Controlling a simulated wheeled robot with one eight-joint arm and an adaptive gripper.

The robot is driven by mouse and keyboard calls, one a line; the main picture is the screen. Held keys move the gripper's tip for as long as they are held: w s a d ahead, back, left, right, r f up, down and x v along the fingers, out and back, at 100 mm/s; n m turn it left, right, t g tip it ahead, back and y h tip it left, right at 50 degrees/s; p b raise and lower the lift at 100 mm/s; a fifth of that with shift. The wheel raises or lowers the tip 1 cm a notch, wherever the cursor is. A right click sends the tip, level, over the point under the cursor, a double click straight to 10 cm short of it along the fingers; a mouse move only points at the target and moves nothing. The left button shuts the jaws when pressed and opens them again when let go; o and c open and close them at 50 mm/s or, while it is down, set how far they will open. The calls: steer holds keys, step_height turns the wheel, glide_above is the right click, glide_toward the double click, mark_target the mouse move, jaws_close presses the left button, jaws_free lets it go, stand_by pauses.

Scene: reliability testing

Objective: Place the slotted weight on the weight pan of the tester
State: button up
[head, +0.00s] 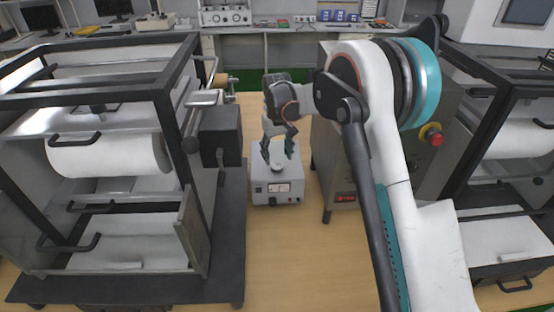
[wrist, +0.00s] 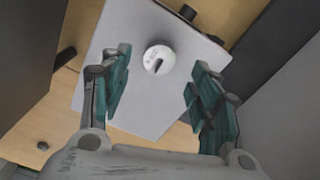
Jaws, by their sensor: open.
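The slotted weight is a small white disc with a dark slot (wrist: 159,59), seen in the wrist view lying on the flat top of a light grey box. In the head view that grey box (head: 262,194) has a meter on its front, and the weight (head: 277,169) shows small and pale on top. My gripper (head: 278,155) is above the box, pointing down, open and empty. In the wrist view its teal-lined fingers (wrist: 160,75) stand apart on either side of the weight, not touching it. I cannot make out a weight pan with certainty.
A large black-framed machine with a white roll (head: 110,156) stands at the left. A grey cabinet with a red display (head: 345,197) stands close right of the box. Bare wooden table (head: 285,250) lies in front. In the wrist view, a small dark knob (wrist: 42,146) is at lower left.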

step_height(320, 180, up, 7)
steer(key=p, duration=0.1)
steer(key=shift+o, duration=0.6)
steer(key=shift+s+r, duration=0.1)
steer(key=shift+r, duration=0.15)
steer(key=m+t+b, duration=0.2)
steer(key=m+b, duration=0.1)
steer(key=m, duration=0.1)
glide_above(277, 167)
steer(key=s, duration=0.1)
steer(key=f, duration=0.7)
steer(key=shift+s+d+f, duration=0.1)
steer(key=shift+d, duration=0.25)
steer(key=shift+w+a+f+b, duration=0.1)
steer(key=shift+w+f+b, duration=0.2)
steer(key=shift+f, duration=0.55)
steer(key=shift+w+a+f+b, duration=0.15)
steer(key=shift+w+f+b, duration=0.15)
steer(key=shift+f, duration=0.55)
steer(key=shift+w+a+f+b, duration=0.1)
steer(key=shift+w+f+b, duration=0.2)
steer(key=shift+f, duration=0.55)
steer(key=shift+r, duration=0.1)
steer(key=shift+c, duration=0.3)
steer(key=c, duration=1.4)
